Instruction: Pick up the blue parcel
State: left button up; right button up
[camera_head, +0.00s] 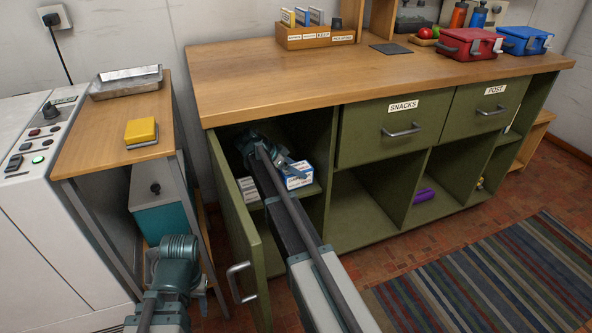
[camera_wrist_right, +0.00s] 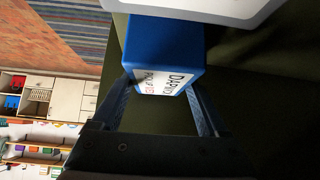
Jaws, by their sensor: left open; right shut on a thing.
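The blue parcel (camera_head: 299,183) is a small blue box with a white, lettered label. It is inside the open left compartment of the green cabinet. In the right wrist view the parcel (camera_wrist_right: 163,48) sits between the fingers of my right gripper (camera_wrist_right: 160,92), which is shut on it. In the head view my right arm reaches into the compartment and its gripper (camera_head: 290,167) partly hides the parcel. I cannot tell whether the parcel touches the shelf. My left gripper (camera_head: 178,276) is open and empty, low in front of the side table.
The cabinet door (camera_head: 236,220) stands open left of my right arm. White boxes (camera_head: 249,189) are beside the arm in the compartment. The wooden counter (camera_head: 290,75) overhangs it. A purple roll (camera_head: 424,195) lies in another compartment. A striped rug (camera_head: 480,280) covers the floor at right.

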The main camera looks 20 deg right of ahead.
jog(key=shift+r+p, duration=0.85)
jog(key=shift+r, duration=0.1)
jog(key=shift+r+p, duration=0.9)
jog(key=s+a+r+p, duration=0.1)
jog(key=s+a, duration=0.1)
jog(key=s, duration=1.4)
